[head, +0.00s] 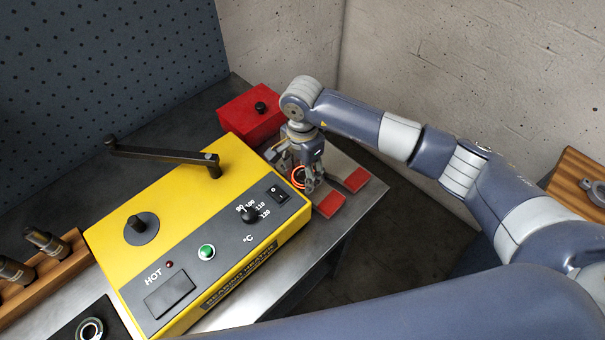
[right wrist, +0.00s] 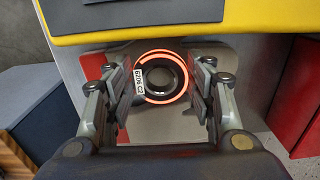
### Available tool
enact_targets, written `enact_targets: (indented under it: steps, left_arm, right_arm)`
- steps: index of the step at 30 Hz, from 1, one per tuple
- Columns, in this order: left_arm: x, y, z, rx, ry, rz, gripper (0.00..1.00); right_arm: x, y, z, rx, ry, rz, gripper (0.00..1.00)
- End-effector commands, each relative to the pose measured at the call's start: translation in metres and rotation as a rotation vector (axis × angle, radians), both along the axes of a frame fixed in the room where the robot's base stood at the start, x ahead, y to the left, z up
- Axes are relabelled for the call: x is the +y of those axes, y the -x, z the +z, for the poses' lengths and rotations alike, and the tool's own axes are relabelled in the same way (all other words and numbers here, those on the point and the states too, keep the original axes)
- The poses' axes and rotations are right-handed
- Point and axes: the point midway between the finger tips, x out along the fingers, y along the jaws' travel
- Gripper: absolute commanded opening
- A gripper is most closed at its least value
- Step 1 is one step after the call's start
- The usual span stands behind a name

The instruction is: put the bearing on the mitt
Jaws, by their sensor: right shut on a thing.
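The bearing (right wrist: 161,77) is a ring with a glowing orange-red rim and a white label. My right gripper (right wrist: 161,88) is shut on it, a finger on each side. In the head view the bearing (head: 298,176) shows as an orange ring between the fingers of my right gripper (head: 302,181), beside the heater's right end. What looks like the mitt (head: 331,204) has red ends; the gripper hides part of it. In the right wrist view a pale flat surface lies behind the bearing; I cannot tell whether they touch. My left gripper is not in view.
The yellow bearing heater (head: 190,209) stands close to the left of the right gripper, a dark bar on top. A red box (head: 250,112) with a black knob stands behind. The table's front edge is near. A wooden rack (head: 35,277) is at the left.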

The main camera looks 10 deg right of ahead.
Motion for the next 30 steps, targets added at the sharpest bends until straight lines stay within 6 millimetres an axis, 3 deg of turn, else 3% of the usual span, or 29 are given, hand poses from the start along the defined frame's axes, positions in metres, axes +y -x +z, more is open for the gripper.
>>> enact_targets:
  steps: [5, 16, 17, 19, 30]
  left_arm:
    - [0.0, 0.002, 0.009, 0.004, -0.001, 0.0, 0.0]
    - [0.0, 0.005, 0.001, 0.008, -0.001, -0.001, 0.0]
    - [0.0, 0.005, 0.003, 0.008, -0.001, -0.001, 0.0]
    - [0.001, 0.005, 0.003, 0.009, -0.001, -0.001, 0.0]
    - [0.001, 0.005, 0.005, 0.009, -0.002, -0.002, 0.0]
  right_arm:
    - [0.0, 0.0, -0.02, 0.002, -0.001, -0.001, 0.21]
    - [0.0, 0.0, -0.026, -0.001, -0.001, 0.0, 0.21]
    - [0.0, 0.0, -0.024, 0.0, 0.0, 0.0, 0.57]
    - [0.0, 0.0, -0.024, 0.0, 0.0, 0.0, 0.7]
    - [0.0, 0.0, -0.023, 0.001, -0.001, 0.0, 0.7]
